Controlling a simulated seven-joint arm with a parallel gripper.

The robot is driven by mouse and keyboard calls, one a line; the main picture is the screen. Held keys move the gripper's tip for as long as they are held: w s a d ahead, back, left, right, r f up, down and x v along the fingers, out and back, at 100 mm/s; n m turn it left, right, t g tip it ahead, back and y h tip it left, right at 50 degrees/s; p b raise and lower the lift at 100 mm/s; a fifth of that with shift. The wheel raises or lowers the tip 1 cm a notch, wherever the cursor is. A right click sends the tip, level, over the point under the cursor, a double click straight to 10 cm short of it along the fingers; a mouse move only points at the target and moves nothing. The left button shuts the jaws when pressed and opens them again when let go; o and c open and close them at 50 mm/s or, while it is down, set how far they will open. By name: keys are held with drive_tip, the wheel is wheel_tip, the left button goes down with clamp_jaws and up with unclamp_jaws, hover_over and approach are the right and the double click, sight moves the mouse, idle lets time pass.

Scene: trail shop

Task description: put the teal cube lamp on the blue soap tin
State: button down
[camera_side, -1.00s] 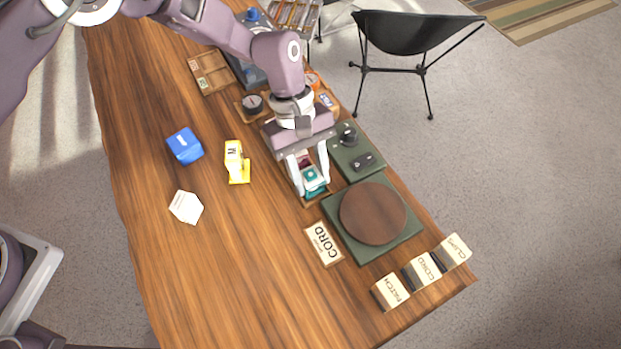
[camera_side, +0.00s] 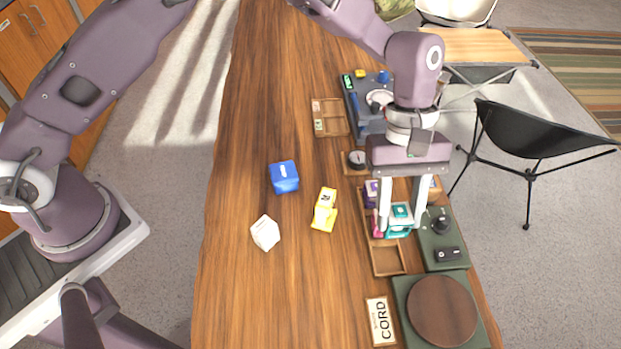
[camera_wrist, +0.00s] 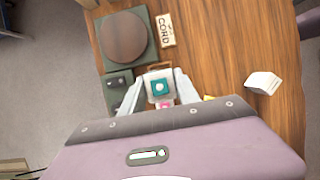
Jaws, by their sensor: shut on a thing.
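The teal cube lamp (camera_side: 400,213), teal with a pale top face, is between the two fingers of my gripper (camera_side: 402,222). My gripper is shut on it, over the wooden tray. The lamp also shows between the fingers in the wrist view (camera_wrist: 159,88). Whether its underside is clear of the tray is hard to tell. The blue soap tin (camera_side: 284,177), a blue block with a white mark on top, stands on the open table to the left of my gripper. Nothing is on top of it. It is not visible in the wrist view.
A yellow block (camera_side: 324,210) stands between the tin and the tray (camera_side: 388,272), whose front compartment is empty. A white block (camera_side: 265,233) is nearer the front. Purple and pink items lie beside my gripper. A green control box (camera_side: 441,240) and round brown plate (camera_side: 442,311) are at right.

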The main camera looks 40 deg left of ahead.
drive_tip(key=w+a+r, duration=0.2)
drive_tip(key=w+a, duration=0.1)
drive_tip(key=a, duration=0.9)
hover_over(283, 179)
drive_tip(key=w+a, duration=0.2)
drive_tip(key=f, duration=0.7)
drive_tip(key=shift+s+d+f, duration=0.25)
drive_tip(key=shift+f, duration=0.2)
drive_tip(key=shift+f, duration=0.15)
drive_tip(key=c, duration=0.9)
unclamp_jaws()
